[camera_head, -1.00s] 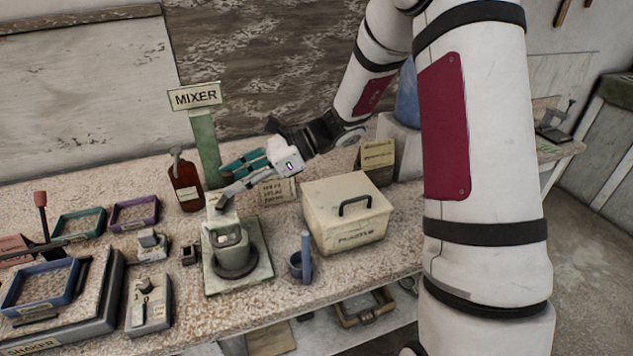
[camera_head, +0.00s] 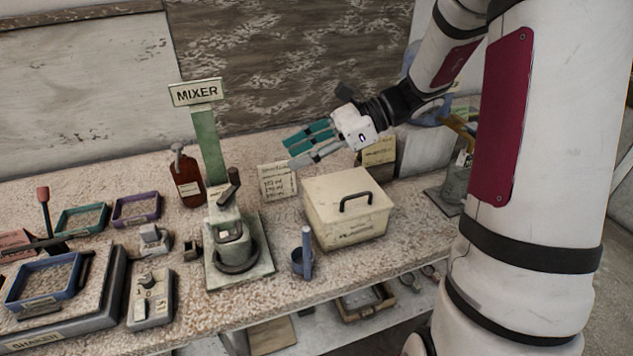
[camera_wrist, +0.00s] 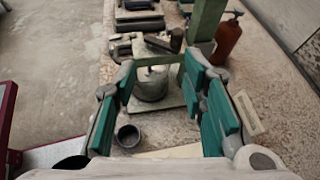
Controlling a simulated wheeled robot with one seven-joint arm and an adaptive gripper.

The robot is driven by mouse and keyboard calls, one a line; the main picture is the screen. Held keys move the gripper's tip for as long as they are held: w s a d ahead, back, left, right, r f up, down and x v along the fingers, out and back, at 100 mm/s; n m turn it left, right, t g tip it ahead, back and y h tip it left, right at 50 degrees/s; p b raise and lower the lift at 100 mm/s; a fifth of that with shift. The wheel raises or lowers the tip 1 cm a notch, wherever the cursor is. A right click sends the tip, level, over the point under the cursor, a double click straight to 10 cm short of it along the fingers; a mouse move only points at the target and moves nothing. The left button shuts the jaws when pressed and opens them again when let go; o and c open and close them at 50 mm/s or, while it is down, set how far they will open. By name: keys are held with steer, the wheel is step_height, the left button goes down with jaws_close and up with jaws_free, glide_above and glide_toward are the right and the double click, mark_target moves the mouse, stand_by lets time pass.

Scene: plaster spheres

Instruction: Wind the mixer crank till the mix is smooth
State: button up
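The mixer (camera_head: 228,228) is a pale green machine on a square base, below a green post with a MIXER sign (camera_head: 196,92). Its crank (camera_head: 230,188) has a dark grip that stands up, tilted, at the top. My gripper (camera_head: 291,152) is right of and above the crank, apart from it, with teal finger pads. In the wrist view, my gripper (camera_wrist: 160,74) is open and empty, and the mixer (camera_wrist: 152,86) shows between its fingers. The crank grip (camera_wrist: 168,42) lies beyond the fingertips there. The mix inside the bowl cannot be made out.
A written card (camera_head: 277,181) stands behind the box. Framed trays (camera_head: 134,209) fill the left.

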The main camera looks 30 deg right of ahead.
steer(key=s+a+r+n+g+h+p, duration=0.1)
steer(key=s+a+r+n+h+p, duration=0.1)
steer(key=s+n, duration=0.4)
steer(key=s+a+r+n+g+h+p, duration=0.1)
steer(key=s+a+r+n+h+p, duration=0.1)
steer(key=s+a+r+n+h, duration=0.2)
steer(key=s+r+n+h, duration=0.1)
steer(key=s+n, duration=0.2)
steer(key=s, duration=0.5)
steer(key=shift+s+a+r+n+h+p, duration=0.15)
steer(key=shift+s+r+n+h+p, duration=0.05)
steer(key=shift+r+n+h+p, duration=0.1)
